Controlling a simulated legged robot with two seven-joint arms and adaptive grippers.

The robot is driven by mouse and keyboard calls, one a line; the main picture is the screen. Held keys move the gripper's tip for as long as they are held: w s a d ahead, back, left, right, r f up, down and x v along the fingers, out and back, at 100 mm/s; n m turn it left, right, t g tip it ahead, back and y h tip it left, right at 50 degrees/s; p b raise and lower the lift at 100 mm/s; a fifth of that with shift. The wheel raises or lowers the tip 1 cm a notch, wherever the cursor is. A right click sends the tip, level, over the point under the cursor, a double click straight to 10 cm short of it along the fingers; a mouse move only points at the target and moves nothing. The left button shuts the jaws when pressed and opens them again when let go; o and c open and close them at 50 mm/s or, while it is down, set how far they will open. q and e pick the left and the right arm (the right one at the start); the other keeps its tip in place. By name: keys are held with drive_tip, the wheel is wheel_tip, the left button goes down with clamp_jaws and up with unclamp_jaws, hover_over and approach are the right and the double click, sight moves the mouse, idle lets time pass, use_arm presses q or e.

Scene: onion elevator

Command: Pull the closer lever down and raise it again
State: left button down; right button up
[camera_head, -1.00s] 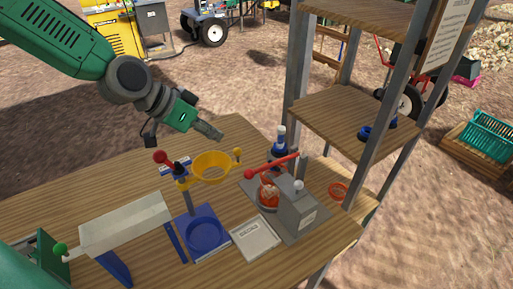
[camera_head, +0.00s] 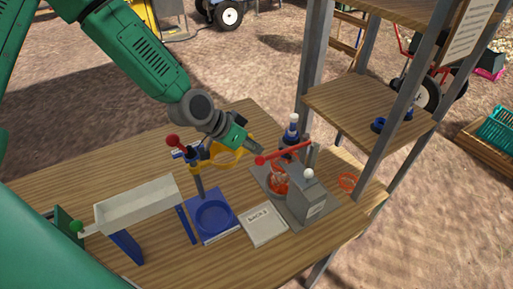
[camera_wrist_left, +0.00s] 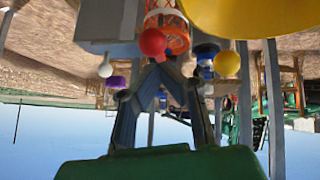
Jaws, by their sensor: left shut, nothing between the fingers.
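A red lever (camera_head: 285,153) with a red ball end (camera_head: 259,161) reaches left from the grey machine (camera_head: 306,196); a red-orange net (camera_head: 278,180) is below it. A second lever knob, also red (camera_head: 173,141), tops the blue stand (camera_head: 213,217) with the yellow funnel (camera_head: 222,156). My left gripper (camera_head: 256,148) is shut and empty, just above the red lever's ball end and partly in front of the funnel. In the left wrist view the closed fingertips (camera_wrist_left: 160,68) are just below the red ball (camera_wrist_left: 153,42); I cannot tell whether they touch it.
A flat sack sign (camera_head: 264,223) lies in front of the machine. The wooden table (camera_head: 60,180) is bare at the back left.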

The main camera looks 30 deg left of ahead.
use_arm(q)
drive_tip(key=shift+s+f, duration=0.1)
drive_tip(key=shift+f, duration=0.3)
drive_tip(key=shift+d, duration=0.1)
drive_tip(key=shift+s+f+b, duration=0.1)
drive_tip(key=shift+f+b, duration=0.4)
drive_tip(key=shift+b, duration=0.1)
drive_tip(key=shift+s+f+t+h+b, duration=0.1)
drive_tip(key=shift+f+t+h+b, duration=0.4)
drive_tip(key=shift+b, duration=0.45)
drive_tip(key=shift+a, duration=0.2)
drive_tip(key=shift+r, duration=0.15)
